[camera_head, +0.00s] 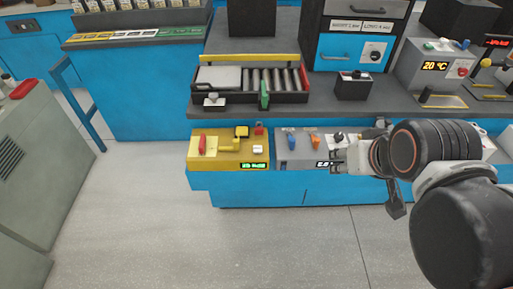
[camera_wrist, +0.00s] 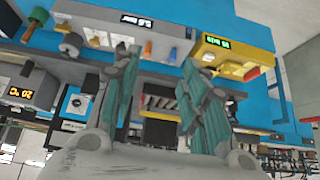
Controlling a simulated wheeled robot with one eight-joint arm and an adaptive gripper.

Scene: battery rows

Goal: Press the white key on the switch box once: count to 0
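A yellow box (camera_head: 228,163) stands on the front ledge of the blue bench, with a white key (camera_head: 258,149), a red lever, a yellow part and a green-lit display. A grey box (camera_head: 284,160) beside it on the right has a blue and an orange switch and a display partly hidden by my gripper. My gripper (camera_head: 338,158) is in front of the grey box's right part, right of the white key and apart from it. In the wrist view my gripper (camera_wrist: 160,85) has its fingers spread with nothing between them. The yellow box (camera_wrist: 224,52) shows upper right there, upside down.
A roller tray (camera_head: 250,97) and a small black box (camera_head: 353,87) stand on the bench behind. A grey unit reading 20 °C (camera_head: 420,68) is at the right. A grey-green cabinet (camera_head: 40,150) is at the left. The floor in front is clear.

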